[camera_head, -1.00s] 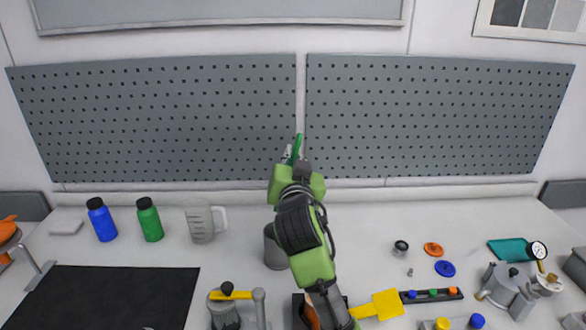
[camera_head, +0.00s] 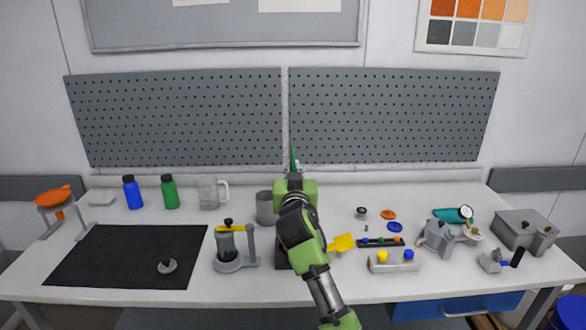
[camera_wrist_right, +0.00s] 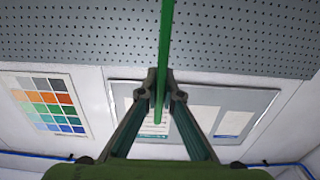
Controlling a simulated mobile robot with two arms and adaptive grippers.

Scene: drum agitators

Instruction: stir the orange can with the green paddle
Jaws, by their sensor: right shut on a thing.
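My right gripper (camera_head: 294,178) is shut on the green paddle (camera_head: 293,160), which stands up above the fingers in front of the pegboards. In the right wrist view the fingers (camera_wrist_right: 160,92) close on the paddle's green shaft (camera_wrist_right: 166,45), which runs up out of the picture. I cannot make out an orange can; my right arm hides part of the table's middle. A grey can (camera_head: 264,208) stands just left of my right gripper. My left gripper is not in view.
A yellow scoop (camera_head: 342,242) and a dark strip with coloured knobs (camera_head: 380,242) lie right of my arm. A press-like device (camera_head: 228,246) stands left of it. A black mat (camera_head: 120,255) covers the left front. Blue (camera_head: 132,192) and green (camera_head: 170,192) bottles stand behind.

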